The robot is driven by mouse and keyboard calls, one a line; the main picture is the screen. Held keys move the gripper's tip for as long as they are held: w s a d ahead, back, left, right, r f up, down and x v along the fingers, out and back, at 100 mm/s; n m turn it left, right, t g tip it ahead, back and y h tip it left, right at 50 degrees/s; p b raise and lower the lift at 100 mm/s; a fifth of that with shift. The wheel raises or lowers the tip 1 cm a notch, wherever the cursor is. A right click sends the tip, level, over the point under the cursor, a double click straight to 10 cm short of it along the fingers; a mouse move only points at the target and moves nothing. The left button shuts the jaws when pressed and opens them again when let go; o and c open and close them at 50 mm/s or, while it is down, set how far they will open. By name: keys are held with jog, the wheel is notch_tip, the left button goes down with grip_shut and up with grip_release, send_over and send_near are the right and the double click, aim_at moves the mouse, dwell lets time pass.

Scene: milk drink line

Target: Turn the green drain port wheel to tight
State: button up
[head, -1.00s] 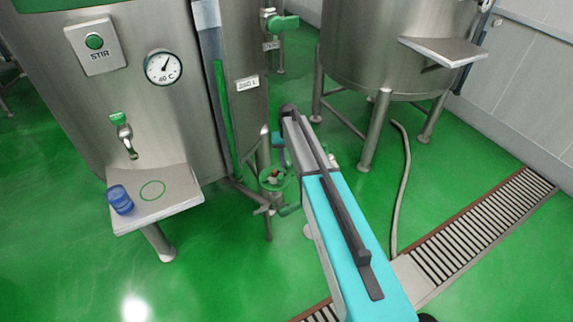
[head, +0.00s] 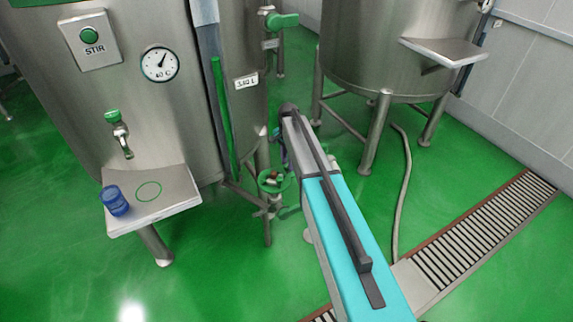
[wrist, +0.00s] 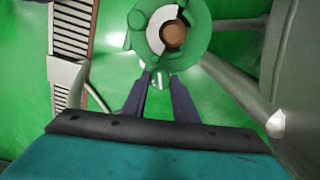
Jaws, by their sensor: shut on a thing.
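The green drain port wheel (wrist: 132,40) is a ring around a brown and white hub at the top middle of the wrist view. In the head view the wheel (head: 268,187) sits low beside the tank leg, partly hidden by my arm. My gripper (wrist: 161,78) has its two dark fingers at the near edge of the wheel, shut on a small green and white part of its rim. In the head view my fingers are mostly hidden by the arm. No tight mark can be read.
A steel tank with a gauge (head: 159,64) and a shelf holding a blue jar (head: 115,201) stands left. A second tank (head: 385,50) stands behind my arm. A hose (head: 405,190) and a floor grate (head: 480,235) lie right. Another green valve handle (head: 283,20) is higher up.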

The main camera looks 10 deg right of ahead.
jog(key=m, duration=0.5)
jog(key=shift+s+d+f+b, duration=0.1)
jog(key=shift+s+b, duration=0.15)
jog(key=shift+b, duration=0.1)
dwell(0.3)
jog(key=o, duration=1)
jog(key=shift+o, duration=0.2)
jog(key=shift+w, duration=0.1)
jog(key=shift+r, duration=0.55)
notch_tip(320, 180, up, 13)
jog(key=b, duration=0.2)
jog(key=shift+f, duration=0.1)
